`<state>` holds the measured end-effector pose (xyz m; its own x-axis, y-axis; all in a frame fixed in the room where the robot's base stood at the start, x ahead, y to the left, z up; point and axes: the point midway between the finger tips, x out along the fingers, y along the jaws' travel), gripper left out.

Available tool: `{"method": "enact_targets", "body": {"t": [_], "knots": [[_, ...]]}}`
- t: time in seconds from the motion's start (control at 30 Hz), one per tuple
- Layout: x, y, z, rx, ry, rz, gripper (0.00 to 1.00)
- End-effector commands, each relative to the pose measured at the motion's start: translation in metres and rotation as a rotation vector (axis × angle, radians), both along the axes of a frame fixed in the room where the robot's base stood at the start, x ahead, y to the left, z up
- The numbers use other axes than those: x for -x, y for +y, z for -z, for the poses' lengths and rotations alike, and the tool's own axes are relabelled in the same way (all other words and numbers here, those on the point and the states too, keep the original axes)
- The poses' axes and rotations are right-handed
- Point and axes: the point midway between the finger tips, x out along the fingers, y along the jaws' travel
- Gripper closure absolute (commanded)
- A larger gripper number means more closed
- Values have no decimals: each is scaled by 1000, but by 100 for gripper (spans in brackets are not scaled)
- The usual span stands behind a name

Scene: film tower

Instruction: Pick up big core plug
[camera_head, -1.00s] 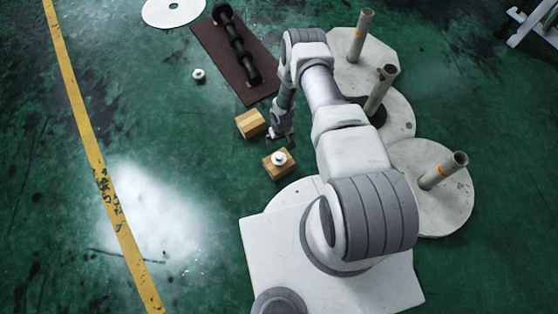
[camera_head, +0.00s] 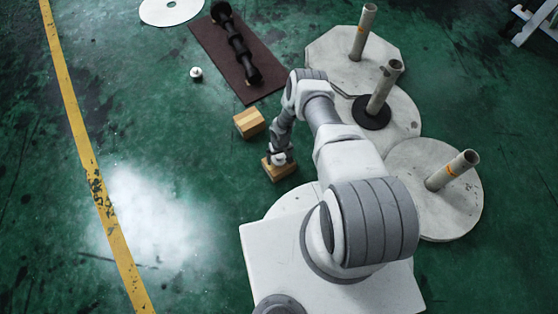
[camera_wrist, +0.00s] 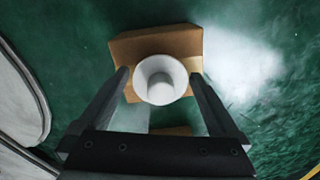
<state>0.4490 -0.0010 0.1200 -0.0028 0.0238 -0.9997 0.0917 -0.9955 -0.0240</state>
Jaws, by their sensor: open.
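A white round core plug with a flared rim and a narrower grey-white stub (camera_wrist: 160,68) sits on a wooden block (camera_wrist: 190,42). In the head view this block (camera_head: 270,174) is just in front of my base, and the plug on it is largely hidden by my gripper (camera_head: 280,154). In the wrist view my open gripper (camera_wrist: 159,80) has one finger on each side of the plug, with a gap visible on both sides. A second white plug (camera_head: 196,73) stands on the floor farther off. I cannot tell surely from size which is the big one.
Another wooden block (camera_head: 249,123) lies just beyond. A dark mat (camera_head: 203,40) bears a black spindle (camera_head: 237,45). Round pale plates with upright posts (camera_head: 380,88) stand to the right. A white disc (camera_head: 171,9) lies at the back. The floor at left is clear.

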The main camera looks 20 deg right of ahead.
Motion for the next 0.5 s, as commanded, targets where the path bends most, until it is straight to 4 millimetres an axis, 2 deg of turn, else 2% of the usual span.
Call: {"method": "enact_targets", "body": {"t": [0.23, 0.5], "knots": [[0, 0, 0, 0, 0, 1, 3], [0, 0, 0, 0, 0, 1, 52]]}}
